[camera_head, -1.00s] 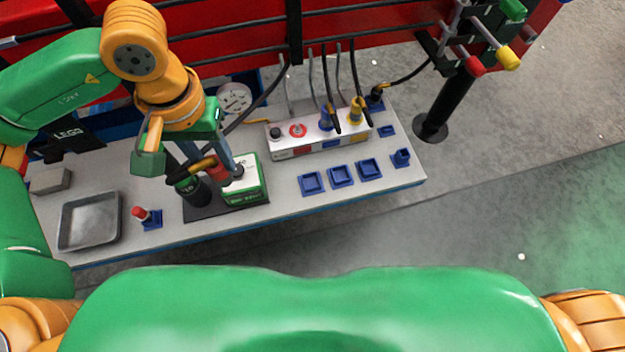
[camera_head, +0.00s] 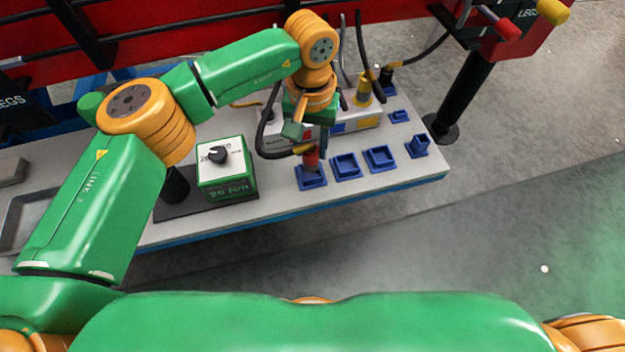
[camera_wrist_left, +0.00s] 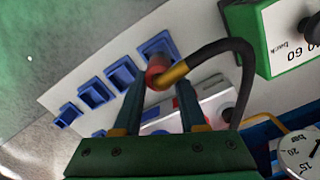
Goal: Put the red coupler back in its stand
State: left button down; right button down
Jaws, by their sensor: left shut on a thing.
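The red coupler (camera_head: 311,158), with a yellow collar and black hose, is between the fingertips of my left gripper (camera_head: 313,147). It is at the leftmost blue square stand (camera_head: 312,181) of the front row. In the left wrist view the coupler (camera_wrist_left: 156,72) overlaps the near edge of that stand (camera_wrist_left: 160,42), with my left gripper (camera_wrist_left: 160,82) around it. I cannot tell whether it touches the stand's bottom or hangs just above it. My right gripper is not in view.
Two more blue stands (camera_head: 346,166) (camera_head: 380,158) sit to the right, apparently empty. A green and white box with a black knob (camera_head: 226,172) stands to the left. Behind is a white panel (camera_head: 352,124) with hoses. The bench front edge is close.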

aim_at(311, 157)
pick_arm(q)
jog(key=shift+f, duration=0.2)
jog(key=shift+f, duration=0.1)
jog(key=shift+f+b, duration=1.35)
jog(key=shift+f, duration=0.15)
jog(key=shift+c, duration=1.9)
grip_release()
jog(key=shift+r, duration=0.1)
notch_tip(311, 157, up, 5)
jog(key=p, duration=0.4)
jog(key=shift+r, duration=0.1)
